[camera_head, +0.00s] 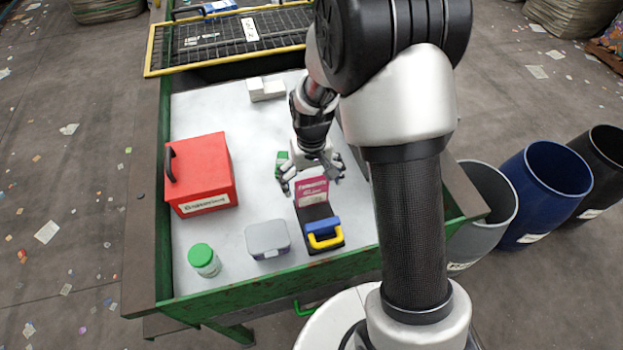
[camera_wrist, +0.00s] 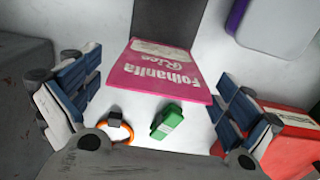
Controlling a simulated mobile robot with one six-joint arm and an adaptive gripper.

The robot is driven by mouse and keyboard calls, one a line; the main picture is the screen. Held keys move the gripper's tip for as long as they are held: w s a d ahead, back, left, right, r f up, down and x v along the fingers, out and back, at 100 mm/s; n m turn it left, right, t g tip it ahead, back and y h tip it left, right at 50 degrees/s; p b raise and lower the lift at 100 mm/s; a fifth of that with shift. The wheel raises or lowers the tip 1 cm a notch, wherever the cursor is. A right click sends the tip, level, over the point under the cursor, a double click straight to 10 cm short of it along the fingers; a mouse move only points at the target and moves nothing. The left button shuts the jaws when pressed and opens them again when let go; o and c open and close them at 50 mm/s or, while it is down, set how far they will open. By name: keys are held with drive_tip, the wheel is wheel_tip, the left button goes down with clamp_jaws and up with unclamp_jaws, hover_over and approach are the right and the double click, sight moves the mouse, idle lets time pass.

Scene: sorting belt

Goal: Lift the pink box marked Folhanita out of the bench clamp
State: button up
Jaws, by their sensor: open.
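The pink box (camera_head: 312,190) stands upright in the dark bench clamp (camera_head: 318,213), which has a blue part and a yellow handle at its front. In the wrist view the pink box (camera_wrist: 165,72) shows its Folhanita lettering upside down, and the dark clamp (camera_wrist: 168,18) lies beyond it. My gripper (camera_head: 313,178) is open just above and behind the box. In the wrist view my gripper's (camera_wrist: 160,88) padded fingers stand on either side of the box, apart from it, with nothing held. The box's lower part is hidden in the clamp.
A red case (camera_head: 202,172) stands at left. A grey lidded tin (camera_head: 268,240) and a green-capped jar (camera_head: 204,260) stand near the front edge. A green block (camera_wrist: 168,122) and an orange ring (camera_wrist: 118,128) lie below my gripper.

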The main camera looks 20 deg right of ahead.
drive_tip(key=c, duration=1.1)
drive_tip(key=shift+s, duration=0.2)
drive_tip(key=shift+s+r, duration=0.15)
drive_tip(key=shift+s, duration=0.5)
drive_tip(key=shift+s, duration=0.2)
drive_tip(key=shift+s, duration=0.3)
drive_tip(key=shift+r, duration=0.15)
wheel_tip(320, 180, up, 8)
drive_tip(key=p, duration=0.6)
drive_tip(key=shift+r+p, duration=0.2)
drive_tip(key=shift+p, duration=0.15)
